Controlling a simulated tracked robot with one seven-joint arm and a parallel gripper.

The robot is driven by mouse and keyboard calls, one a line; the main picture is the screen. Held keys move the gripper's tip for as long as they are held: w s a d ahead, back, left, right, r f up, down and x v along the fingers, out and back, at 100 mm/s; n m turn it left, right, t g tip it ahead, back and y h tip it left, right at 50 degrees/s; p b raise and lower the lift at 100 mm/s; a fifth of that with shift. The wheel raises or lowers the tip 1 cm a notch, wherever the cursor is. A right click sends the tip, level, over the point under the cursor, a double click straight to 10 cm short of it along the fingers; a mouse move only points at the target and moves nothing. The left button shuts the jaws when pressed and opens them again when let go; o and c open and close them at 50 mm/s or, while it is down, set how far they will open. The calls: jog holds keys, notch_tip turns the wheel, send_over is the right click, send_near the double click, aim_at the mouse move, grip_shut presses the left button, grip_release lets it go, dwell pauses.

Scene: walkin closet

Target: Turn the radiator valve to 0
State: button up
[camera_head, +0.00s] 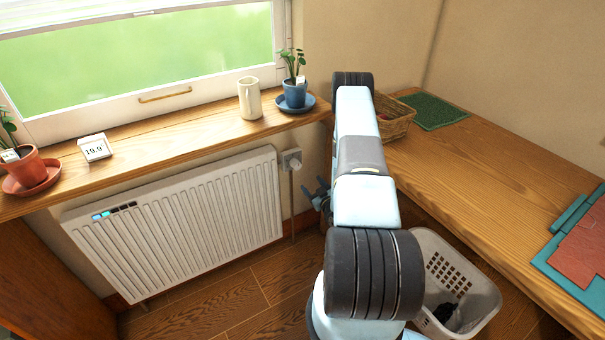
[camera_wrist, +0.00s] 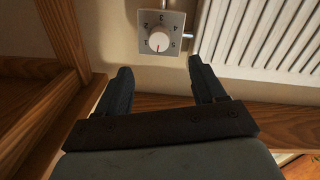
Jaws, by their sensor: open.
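The radiator valve (camera_head: 291,158) is a small light box at the radiator's upper right corner, under the window sill. In the wrist view the valve knob (camera_wrist: 158,40) is a round white dial on a square plate with numbers around it. A small red mark shows at the knob's lower edge; the number it points to is too small to tell. My gripper (camera_wrist: 160,68) is open and empty, its fingers spread below the dial in that view and apart from it. In the head view my gripper (camera_head: 319,193) shows partly beside my arm, right of and below the valve.
The white radiator (camera_head: 180,222) is left of the valve. A bench (camera_head: 490,155) and white laundry basket (camera_head: 470,275) are at right.

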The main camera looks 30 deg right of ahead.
aim_at(298, 167)
jog(key=w, duration=0.4)
jog(key=w+m, duration=0.1)
jog(key=w, duration=0.4)
jog(key=w+m, duration=0.1)
jog(key=w, duration=0.4)
jog(key=shift+d+r, duration=0.1)
jog(key=shift+r, duration=0.15)
jog(key=shift+c, duration=0.4)
jog(key=c, duration=1)
jog(key=shift+n, duration=0.6)
jog(key=o, duration=1.1)
